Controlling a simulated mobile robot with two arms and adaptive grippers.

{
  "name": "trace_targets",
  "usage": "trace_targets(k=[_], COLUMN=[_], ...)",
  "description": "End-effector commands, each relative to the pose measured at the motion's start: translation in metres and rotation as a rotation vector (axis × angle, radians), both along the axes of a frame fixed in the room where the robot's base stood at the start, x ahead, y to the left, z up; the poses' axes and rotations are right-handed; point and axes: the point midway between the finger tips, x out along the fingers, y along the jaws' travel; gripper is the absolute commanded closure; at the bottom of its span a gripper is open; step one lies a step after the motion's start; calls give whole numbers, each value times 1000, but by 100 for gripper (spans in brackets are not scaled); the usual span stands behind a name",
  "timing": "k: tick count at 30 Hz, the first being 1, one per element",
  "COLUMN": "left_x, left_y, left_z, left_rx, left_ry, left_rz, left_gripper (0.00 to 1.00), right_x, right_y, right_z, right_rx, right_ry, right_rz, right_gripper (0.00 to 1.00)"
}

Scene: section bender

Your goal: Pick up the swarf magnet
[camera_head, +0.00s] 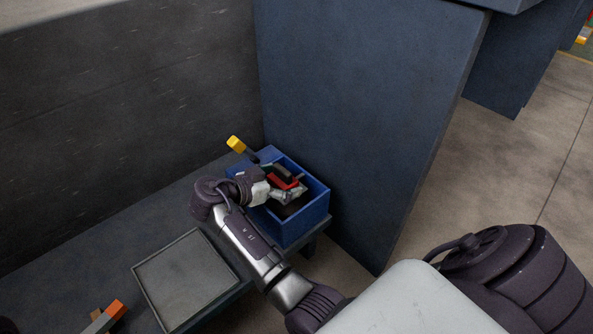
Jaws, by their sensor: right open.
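A blue open-topped bin (304,222) stands on the dark bench against the blue panel. In it is a red piece with a dark top (283,179), which may be the swarf magnet; I cannot tell for certain. My right gripper (287,190) is open at the mouth of the bin, close beside the red piece. The gripper and wrist hide part of the piece and of the bin's inside. I cannot tell whether the fingers touch it. My left gripper is not in view.
A yellow-ended tool (236,144) sticks up at the bin's back left corner. A grey square tray (186,281) lies on the bench nearer me. An orange-ended item (115,310) is at lower left. A tall blue panel (350,110) rises behind the bin. Open floor lies to the right.

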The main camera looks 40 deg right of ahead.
Motion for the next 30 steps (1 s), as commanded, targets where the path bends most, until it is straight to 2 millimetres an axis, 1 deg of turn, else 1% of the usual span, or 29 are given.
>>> trace_targets(k=[3, 10, 20, 21, 24, 30], left_x=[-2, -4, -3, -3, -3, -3], left_y=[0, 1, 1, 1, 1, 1], left_z=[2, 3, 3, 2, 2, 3], left_rx=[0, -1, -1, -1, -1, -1], left_ry=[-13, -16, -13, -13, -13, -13], left_rz=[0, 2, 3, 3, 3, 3], left_gripper=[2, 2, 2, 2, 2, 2], right_x=[-1, -1, -1, -1, -1, -1], right_y=[4, 4, 3, 3, 3, 3], right_z=[-2, -1, -1, -1, 0, 0], right_rx=[1, 1, 0, 0, -1, -1], right_ry=[-1, 0, -1, -1, -2, -2], right_rz=[0, -1, -1, -1, -2, -2], right_gripper=[0, 0, 55, 62, 76, 76])
